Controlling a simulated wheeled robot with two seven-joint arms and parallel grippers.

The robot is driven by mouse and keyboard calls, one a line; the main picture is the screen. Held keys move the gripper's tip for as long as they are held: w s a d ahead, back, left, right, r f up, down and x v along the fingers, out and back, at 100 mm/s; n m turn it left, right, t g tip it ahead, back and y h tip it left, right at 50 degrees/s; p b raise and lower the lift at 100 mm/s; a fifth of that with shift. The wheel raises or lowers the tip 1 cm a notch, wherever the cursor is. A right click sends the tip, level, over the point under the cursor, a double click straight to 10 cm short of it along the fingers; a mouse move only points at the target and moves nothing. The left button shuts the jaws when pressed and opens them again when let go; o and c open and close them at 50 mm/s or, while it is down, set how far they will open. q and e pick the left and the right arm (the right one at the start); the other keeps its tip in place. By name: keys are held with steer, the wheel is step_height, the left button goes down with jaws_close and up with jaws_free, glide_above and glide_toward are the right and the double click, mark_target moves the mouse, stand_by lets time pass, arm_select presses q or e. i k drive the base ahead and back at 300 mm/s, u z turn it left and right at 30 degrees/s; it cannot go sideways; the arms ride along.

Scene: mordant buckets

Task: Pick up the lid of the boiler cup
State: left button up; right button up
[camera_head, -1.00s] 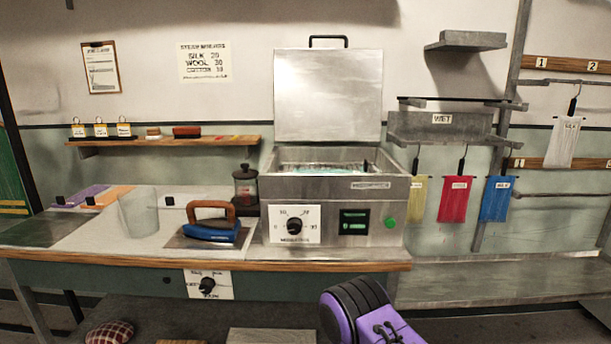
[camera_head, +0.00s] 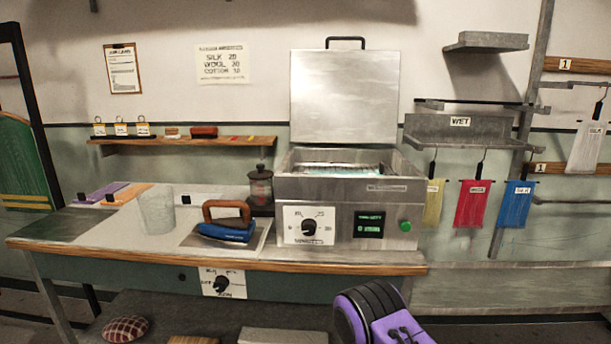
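A small dark-lidded jar with a reddish, see-through body (camera_head: 261,188) stands on the bench, just left of the steel machine. It looks like the boiler cup, though no label on it can be read. Its dark lid (camera_head: 260,172) with a small knob sits on top. Neither of my grippers shows. A purple and black part of my own arm shows at the bottom, in front of the bench and well below the jar.
The steel machine (camera_head: 352,215) with its raised cover is right of the jar. A blue iron (camera_head: 226,231) and a clear beaker (camera_head: 157,211) stand to the left. A wall shelf (camera_head: 185,144) hangs behind. The bench's front edge (camera_head: 215,264) is clear.

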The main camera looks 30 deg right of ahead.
mark_target(261, 174)
steer(key=u, duration=1.4)
steer(key=i, duration=1.5)
steer(key=z, duration=2.6)
